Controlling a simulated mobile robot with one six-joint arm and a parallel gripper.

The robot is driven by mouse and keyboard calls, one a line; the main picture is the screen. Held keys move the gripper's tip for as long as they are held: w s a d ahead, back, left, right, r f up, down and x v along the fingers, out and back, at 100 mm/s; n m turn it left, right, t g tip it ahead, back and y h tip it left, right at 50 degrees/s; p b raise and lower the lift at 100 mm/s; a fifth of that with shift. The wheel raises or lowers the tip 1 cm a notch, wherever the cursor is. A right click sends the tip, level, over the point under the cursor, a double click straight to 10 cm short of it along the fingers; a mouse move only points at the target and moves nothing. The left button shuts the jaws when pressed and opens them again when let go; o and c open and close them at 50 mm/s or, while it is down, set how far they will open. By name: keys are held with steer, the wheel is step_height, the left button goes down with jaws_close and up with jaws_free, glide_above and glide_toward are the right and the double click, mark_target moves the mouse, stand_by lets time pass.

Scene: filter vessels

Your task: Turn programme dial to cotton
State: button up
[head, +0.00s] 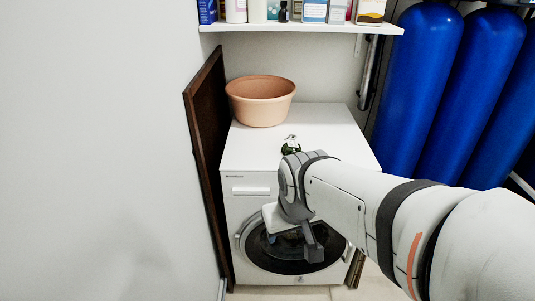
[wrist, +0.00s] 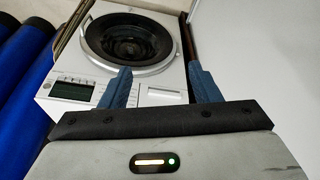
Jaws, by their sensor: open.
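The white washing machine (head: 240,208) stands below, its front partly covered by my arm in the head view. In the wrist view its front (wrist: 172,80) appears upside down, with the round door (wrist: 128,38) at the top. The control panel has a dark display (wrist: 70,90) and small buttons. I cannot make out the programme dial; the panel between display and drawer is partly hidden by a finger. My gripper (head: 293,245) is open and empty in front of the machine. Its two blue fingers (wrist: 160,70) are apart, with the drawer front (wrist: 166,93) showing between them.
A terracotta bowl (head: 260,112) and a small dark green item (head: 290,146) are on the machine top. A brown board (head: 207,150) leans at the left. Blue vessels (head: 425,75) stand at the right. A stocked shelf (head: 300,27) hangs above.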

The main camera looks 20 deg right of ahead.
steer(key=shift+o, duration=1.2)
steer(key=w+d+f+n+t+b, duration=0.1)
steer(key=w+d+f+t+b, duration=0.2)
steer(key=w+f+b, duration=0.2)
steer(key=w+d+f+n+t+h+b, duration=0.1)
steer(key=w+d+f+n+t+b, duration=0.1)
steer(key=w+d+f+b, duration=0.2)
steer(key=w+f+b, duration=0.2)
steer(key=w+f, duration=0.2)
steer(key=w, duration=0.2)
steer(key=shift+d+t+h, duration=0.2)
steer(key=shift+t+h, duration=0.1)
steer(key=shift+t, duration=0.1)
steer(key=w+d+f+n+t+b, duration=0.3)
steer(key=w+d+f+t+b, duration=0.1)
steer(key=w, duration=0.4)
steer(key=w+d+f+n+t+b, duration=0.3)
steer(key=w+d+f+t+b, duration=0.1)
steer(key=w+b, duration=0.5)
steer(key=shift+d+f+h, duration=0.4)
steer(key=shift+d+f, duration=0.15)
steer(key=shift+d, duration=0.55)
steer(key=shift+s, duration=0.1)
steer(key=shift+c, duration=0.2)
steer(key=c, duration=0.9)
steer(key=shift+d, duration=0.1)
steer(key=shift+b, duration=0.45)
steer(key=shift+c, duration=0.3)
